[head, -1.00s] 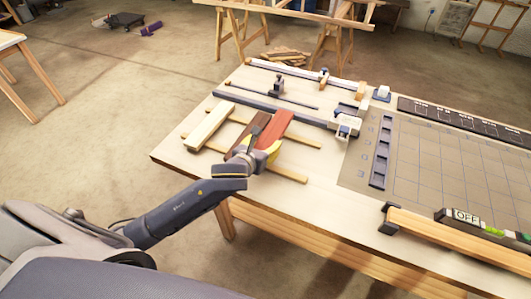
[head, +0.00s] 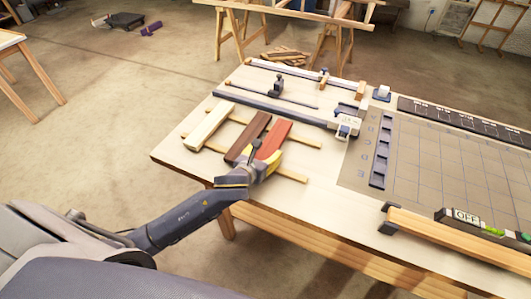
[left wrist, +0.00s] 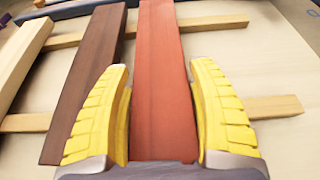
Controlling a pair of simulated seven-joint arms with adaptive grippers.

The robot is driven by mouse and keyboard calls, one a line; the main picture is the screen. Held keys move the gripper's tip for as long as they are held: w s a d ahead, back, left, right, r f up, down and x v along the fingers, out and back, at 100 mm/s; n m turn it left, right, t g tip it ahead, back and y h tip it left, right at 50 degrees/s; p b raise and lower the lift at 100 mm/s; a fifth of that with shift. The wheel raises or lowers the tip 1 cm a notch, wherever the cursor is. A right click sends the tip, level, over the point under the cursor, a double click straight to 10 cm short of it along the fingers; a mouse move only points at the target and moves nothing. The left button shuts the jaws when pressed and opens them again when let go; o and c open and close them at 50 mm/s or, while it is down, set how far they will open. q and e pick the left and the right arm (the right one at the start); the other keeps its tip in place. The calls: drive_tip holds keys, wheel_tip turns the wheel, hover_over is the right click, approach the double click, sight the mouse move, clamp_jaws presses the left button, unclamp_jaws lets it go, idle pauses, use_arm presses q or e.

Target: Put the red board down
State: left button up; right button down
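The red board (head: 274,138) lies across two pale wooden sticks on the workbench, to the right of a dark brown board (head: 250,136) and a pale board (head: 208,126). My left gripper (head: 262,158) is at the near end of the red board. In the left wrist view the red board (left wrist: 164,75) runs between my two yellow fingers (left wrist: 160,66), with narrow gaps showing at the fingertips, so the gripper looks open around it. The dark brown board (left wrist: 92,75) lies just left, partly behind the left finger. My right gripper is not in view.
The two sticks (head: 292,176) jut out right of the red board. A long grey clamp bar (head: 270,108) lies behind the boards. A gridded mat (head: 440,165) covers the bench's right side. Bare bench top (head: 320,180) shows between boards and mat.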

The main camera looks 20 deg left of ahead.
use_arm(q)
drive_tip(key=shift+r, duration=0.1)
drive_tip(key=shift+s+r, duration=0.1)
drive_tip(key=shift+s, duration=0.05)
drive_tip(key=shift+o, duration=0.6)
drive_tip(key=v, duration=1.1)
drive_tip(key=shift+s+r, duration=0.2)
drive_tip(key=shift+s, duration=0.1)
